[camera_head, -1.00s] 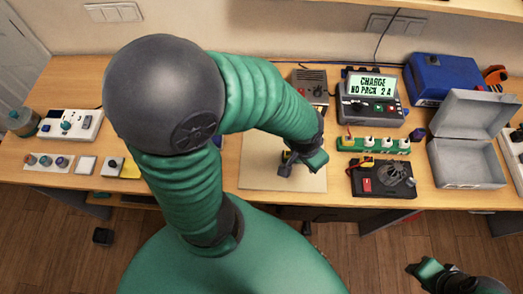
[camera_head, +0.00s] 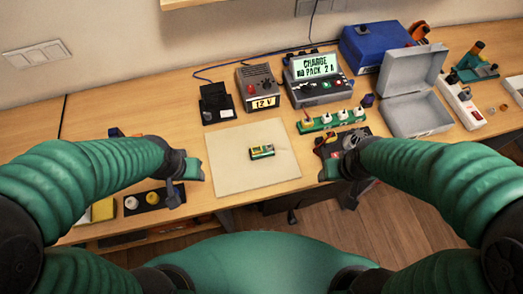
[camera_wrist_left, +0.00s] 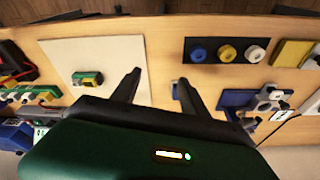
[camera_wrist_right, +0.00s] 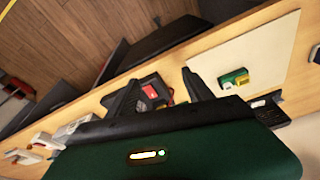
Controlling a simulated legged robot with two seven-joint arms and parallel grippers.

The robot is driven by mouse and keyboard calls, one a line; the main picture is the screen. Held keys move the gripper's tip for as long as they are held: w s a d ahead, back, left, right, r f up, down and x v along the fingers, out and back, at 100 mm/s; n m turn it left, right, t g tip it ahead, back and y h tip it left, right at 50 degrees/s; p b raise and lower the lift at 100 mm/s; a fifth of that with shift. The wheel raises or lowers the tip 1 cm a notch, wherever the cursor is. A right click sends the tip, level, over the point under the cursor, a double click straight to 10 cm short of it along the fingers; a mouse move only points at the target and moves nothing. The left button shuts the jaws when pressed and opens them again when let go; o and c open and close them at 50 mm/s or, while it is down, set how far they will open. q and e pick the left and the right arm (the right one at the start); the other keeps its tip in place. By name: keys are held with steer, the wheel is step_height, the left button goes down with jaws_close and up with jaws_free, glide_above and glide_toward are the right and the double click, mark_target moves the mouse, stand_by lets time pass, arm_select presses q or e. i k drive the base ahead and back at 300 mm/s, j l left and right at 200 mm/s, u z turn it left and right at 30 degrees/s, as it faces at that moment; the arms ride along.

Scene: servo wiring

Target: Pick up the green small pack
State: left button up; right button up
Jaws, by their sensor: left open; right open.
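The green small pack (camera_head: 262,152), green with a yellow part, lies on the pale square mat (camera_head: 230,179) in the middle of the table. It also shows in the left wrist view (camera_wrist_left: 88,79) and in the right wrist view (camera_wrist_right: 234,79). My left gripper (camera_head: 188,180) is open and empty, left of the mat. Its fingers (camera_wrist_left: 155,90) show apart with nothing between them. Neither gripper touches the pack.
Behind the mat stand a 12 V box (camera_head: 262,87), a charger reading "NO PACK" (camera_head: 315,80) and a black stand (camera_head: 216,104). A green strip with several white knobs (camera_head: 332,120) lies to the right. An open grey case (camera_head: 414,92) and blue box (camera_head: 375,46) stand beyond.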

mark_target(257, 153)
steer(key=l+u, duration=0.2)
steer(key=u, duration=0.15)
steer(key=i+l+u, duration=0.1)
steer(key=u, duration=0.25)
steer(key=l+u, duration=0.4)
steer(key=j+u, duration=0.1)
steer(key=u, duration=0.35)
